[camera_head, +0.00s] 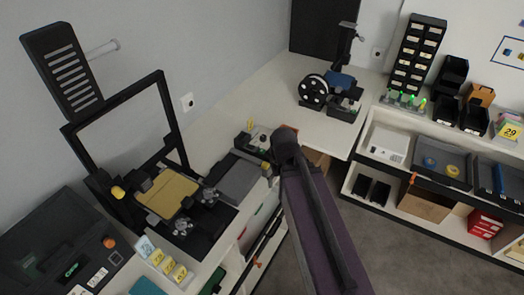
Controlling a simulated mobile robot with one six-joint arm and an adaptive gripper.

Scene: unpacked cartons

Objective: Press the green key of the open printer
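A large open-frame printer (177,150) stands on the left bench, with a black upright frame and a golden bed (167,192). A yellow round part (118,192) sits at the left of its frame. A smaller open-frame printer (341,84) with a white-and-black spool (313,91) stands on the far bench. I cannot make out a green key on either printer. My purple-and-black arm rises from the bottom centre to a dark joint beside the left bench's edge. My gripper is not visible; whether it is behind the arm, I cannot tell.
A black enclosed machine (62,250) with a small green display and orange knob sits at lower left. A grey flat plate (237,178) lies near the arm's joint. Small yellow-labelled cards (161,262) stand at the bench front. Shelves with bins (443,165) line the right. The floor (385,235) is clear.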

